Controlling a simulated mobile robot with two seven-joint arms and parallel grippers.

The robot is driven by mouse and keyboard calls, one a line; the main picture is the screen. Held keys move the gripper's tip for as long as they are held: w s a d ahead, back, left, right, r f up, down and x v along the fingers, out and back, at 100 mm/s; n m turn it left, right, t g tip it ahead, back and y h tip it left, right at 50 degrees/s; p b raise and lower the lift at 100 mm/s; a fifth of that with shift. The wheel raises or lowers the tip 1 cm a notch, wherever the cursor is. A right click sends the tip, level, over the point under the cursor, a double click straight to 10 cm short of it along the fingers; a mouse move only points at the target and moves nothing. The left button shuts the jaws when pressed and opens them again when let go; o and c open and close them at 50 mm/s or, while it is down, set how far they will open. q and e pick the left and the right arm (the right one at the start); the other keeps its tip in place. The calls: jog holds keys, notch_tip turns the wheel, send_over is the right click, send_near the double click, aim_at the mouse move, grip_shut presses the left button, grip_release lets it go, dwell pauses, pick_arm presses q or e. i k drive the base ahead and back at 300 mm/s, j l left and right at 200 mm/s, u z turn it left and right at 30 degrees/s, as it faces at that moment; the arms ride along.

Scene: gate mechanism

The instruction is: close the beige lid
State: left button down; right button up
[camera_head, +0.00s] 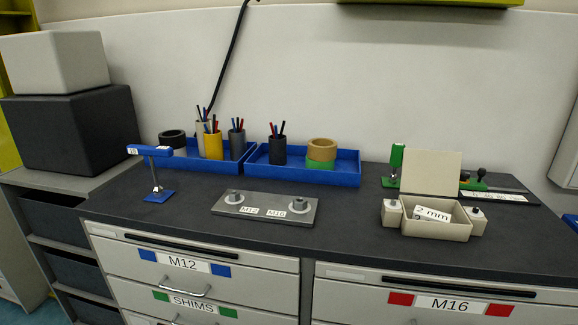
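The beige lid (431,173) stands upright, open, at the back of a small beige box (436,226) on the right part of the dark countertop. Inside the box are white labels; one reads "2 mm" (432,214). A small beige block with a dark knob is on each side of the box, one at the left (392,212) and one at the right (477,220). Neither of my grippers shows in the head view.
A grey plate (265,209) marked M12 and M16 lies mid-counter, with a blue stand (158,193) to its left. Blue trays (340,178) with pens and tape rolls are behind. A green tool (394,165) is behind the lid. The counter before the box is clear.

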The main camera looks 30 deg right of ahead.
aim_at(424, 172)
jog(key=z, duration=1.75)
jog(key=k+l+z, duration=0.1)
jog(key=l+z, duration=0.35)
jog(key=l, duration=0.2)
